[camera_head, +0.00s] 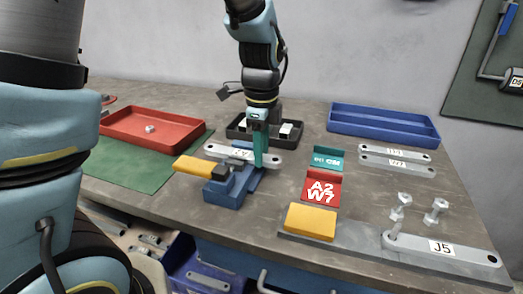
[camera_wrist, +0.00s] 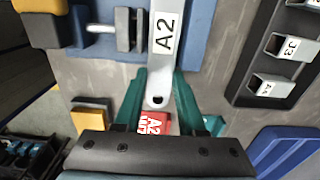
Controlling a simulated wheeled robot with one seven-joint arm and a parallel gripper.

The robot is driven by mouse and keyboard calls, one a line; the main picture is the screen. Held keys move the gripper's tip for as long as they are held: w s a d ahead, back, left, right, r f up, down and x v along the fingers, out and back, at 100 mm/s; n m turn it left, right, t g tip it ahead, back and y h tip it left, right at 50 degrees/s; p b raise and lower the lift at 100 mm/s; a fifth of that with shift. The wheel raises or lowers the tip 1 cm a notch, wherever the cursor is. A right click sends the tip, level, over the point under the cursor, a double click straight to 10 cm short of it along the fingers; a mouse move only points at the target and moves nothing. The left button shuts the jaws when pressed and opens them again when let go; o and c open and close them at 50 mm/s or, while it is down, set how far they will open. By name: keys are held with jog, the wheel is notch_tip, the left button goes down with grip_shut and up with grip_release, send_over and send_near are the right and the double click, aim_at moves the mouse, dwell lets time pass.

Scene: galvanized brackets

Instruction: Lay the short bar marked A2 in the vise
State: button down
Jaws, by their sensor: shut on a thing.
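My gripper (camera_head: 261,152) is shut on the short bar marked A2 (camera_head: 227,151). In the wrist view the bar's near end, with a hole, sits between the teal fingers (camera_wrist: 158,108); its A2 label (camera_wrist: 165,33) faces up. The bar points away from my gripper and passes over the blue vise (camera_head: 232,187). In the wrist view the vise's dark jaw plates (camera_wrist: 130,30) are left of the bar. I cannot tell whether the bar touches the vise. The vise's yellow block (camera_head: 190,165) is at its left end.
A black tray (camera_head: 238,131) with labelled brackets is behind the vise. A red tray (camera_head: 190,133) on a green mat is left. A red A2 W7 sign (camera_head: 322,188), teal sign (camera_head: 327,158), two grey bars (camera_head: 398,160), blue tray (camera_head: 385,124) and J5 plate (camera_head: 440,249) are right.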

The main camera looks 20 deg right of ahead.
jog(key=shift+c, duration=2.1)
grip_release()
notch_tip(320, 180, up, 11)
jog(key=shift+b, duration=0.45)
jog(key=shift+f, duration=0.15)
